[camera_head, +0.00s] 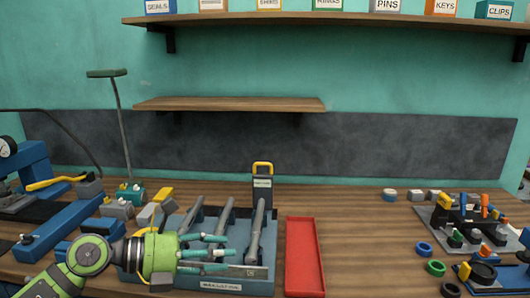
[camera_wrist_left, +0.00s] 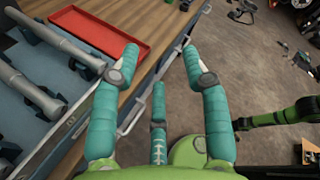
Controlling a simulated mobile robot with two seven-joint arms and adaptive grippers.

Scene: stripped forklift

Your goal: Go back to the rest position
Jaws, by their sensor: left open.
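My left gripper (camera_head: 228,253) reaches in from the lower left in the head view, over the blue-grey holder (camera_head: 235,286) with several dark grey bars. Its teal fingers are spread and nothing is between them. In the left wrist view the fingers of the left gripper (camera_wrist_left: 162,52) are apart over the wooden bench edge and the floor. The holder (camera_wrist_left: 20,105) shows at the left there, beside the fingers. My right gripper is not in the head view.
A red tray (camera_head: 304,255) lies empty right of the holder; the red tray also shows in the left wrist view (camera_wrist_left: 100,32). A blue press (camera_head: 60,225) and small blocks stand left. A black fixture (camera_head: 465,225) and rings are right. A wooden shelf (camera_head: 230,104) hangs behind.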

